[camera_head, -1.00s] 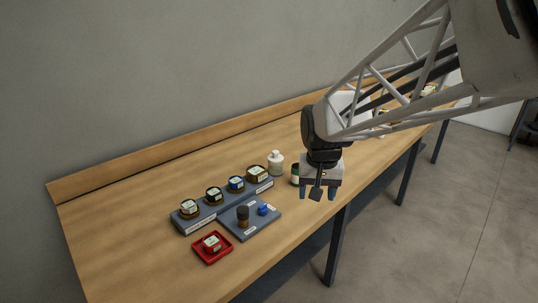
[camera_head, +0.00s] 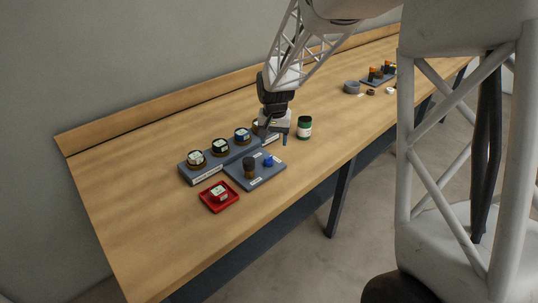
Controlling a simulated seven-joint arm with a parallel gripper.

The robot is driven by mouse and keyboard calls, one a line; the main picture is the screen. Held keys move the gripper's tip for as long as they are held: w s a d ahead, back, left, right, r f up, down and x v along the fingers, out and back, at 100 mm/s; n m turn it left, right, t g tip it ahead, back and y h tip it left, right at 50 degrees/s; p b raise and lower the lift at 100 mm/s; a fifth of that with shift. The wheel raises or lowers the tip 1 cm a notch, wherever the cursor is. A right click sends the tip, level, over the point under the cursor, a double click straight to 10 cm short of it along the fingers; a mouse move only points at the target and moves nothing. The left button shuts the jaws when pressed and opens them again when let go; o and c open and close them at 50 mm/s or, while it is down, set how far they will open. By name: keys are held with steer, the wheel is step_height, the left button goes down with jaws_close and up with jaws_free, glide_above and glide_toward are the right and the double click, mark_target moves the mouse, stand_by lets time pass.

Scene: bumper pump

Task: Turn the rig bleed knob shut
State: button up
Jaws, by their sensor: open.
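A flat grey rig plate (camera_head: 238,178) lies on the table. A dark upright cylinder with a brown base (camera_head: 249,167) stands on its left part. A small blue knob (camera_head: 269,160) sits on its right part, and I take this for the bleed knob. How far it is turned cannot be told. My gripper (camera_head: 275,139) points down, open, above and slightly behind the blue knob, apart from it.
A grey rack (camera_head: 205,174) with several lidded jars stands behind the plate; my gripper partly hides its right end. A green jar (camera_head: 304,127) stands to the right. Another plate (camera_head: 375,82) is farther right.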

mark_target(269, 157)
steer(key=shift+w+a+f, duration=0.95)
steer(key=shift+a+f, duration=0.05)
steer(key=shift+f, duration=0.1)
steer(key=shift+f, duration=0.1)
steer(key=shift+f, duration=3.8)
steer(key=c, duration=0.9)
